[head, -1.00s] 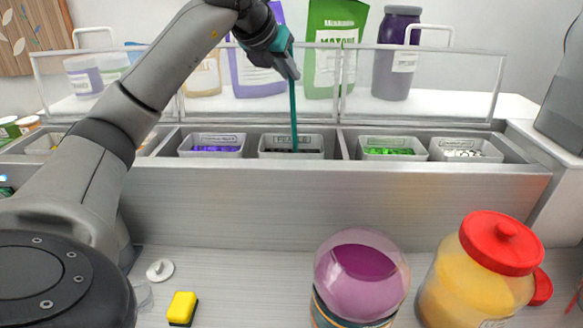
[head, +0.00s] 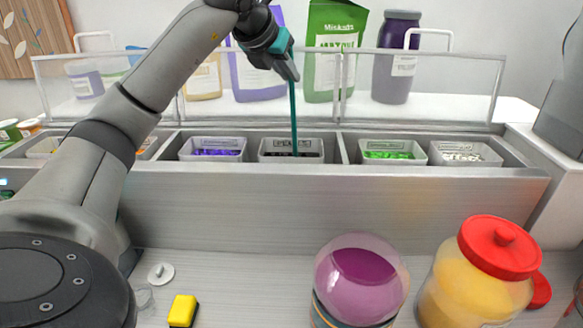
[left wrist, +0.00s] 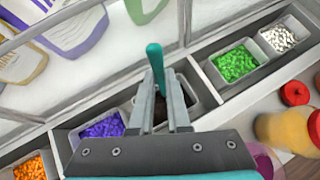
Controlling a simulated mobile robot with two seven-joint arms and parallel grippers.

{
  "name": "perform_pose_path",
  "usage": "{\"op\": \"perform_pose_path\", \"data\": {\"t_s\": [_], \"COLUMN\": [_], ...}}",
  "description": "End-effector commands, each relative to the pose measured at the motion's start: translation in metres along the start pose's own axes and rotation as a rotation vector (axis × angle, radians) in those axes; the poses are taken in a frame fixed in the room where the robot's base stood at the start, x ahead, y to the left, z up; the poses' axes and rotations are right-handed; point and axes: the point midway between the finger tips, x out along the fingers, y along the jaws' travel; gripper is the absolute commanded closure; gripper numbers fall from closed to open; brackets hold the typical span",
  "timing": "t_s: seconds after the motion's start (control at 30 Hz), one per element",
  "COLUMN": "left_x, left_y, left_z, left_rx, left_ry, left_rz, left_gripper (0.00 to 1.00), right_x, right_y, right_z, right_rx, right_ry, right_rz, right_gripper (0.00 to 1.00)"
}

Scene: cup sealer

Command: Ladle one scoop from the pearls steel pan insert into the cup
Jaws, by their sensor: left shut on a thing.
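My left gripper (head: 290,72) is shut on the teal handle of the ladle (head: 294,118). The ladle stands nearly upright, its lower end down in the pearls pan insert (head: 276,144), which holds dark pearls. Its scoop is hidden in the pan. In the left wrist view the gripper (left wrist: 166,110) grips the teal ladle handle (left wrist: 155,62) above the dark pan. A clear, cup-like object (head: 144,298) shows partly at the lower left, beside my arm; I cannot tell for sure that it is the cup. My right gripper is not in view.
Neighbouring pans hold purple (head: 214,152), green (head: 390,154) and white (head: 464,156) toppings. A clear guard (head: 420,85) stands behind them. A purple-domed jar (head: 360,280), a red-lidded jar (head: 480,270), a yellow sponge (head: 183,311) and a white lid-like disc (head: 160,273) are on the counter.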

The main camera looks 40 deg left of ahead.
Motion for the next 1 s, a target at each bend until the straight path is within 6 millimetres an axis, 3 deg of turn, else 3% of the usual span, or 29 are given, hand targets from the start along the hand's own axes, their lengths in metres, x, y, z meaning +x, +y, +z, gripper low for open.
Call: {"op": "perform_pose_path", "data": {"t_s": [1.0], "left_x": [-0.05], "left_y": [0.0], "left_z": [0.057], "left_rx": [-0.001], "left_ry": [-0.002], "left_rz": [0.0], "left_gripper": [1.0], "right_x": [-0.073], "right_y": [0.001], "right_z": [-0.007], "right_rx": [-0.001], "right_ry": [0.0], "right_rz": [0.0], "right_gripper": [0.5]}}
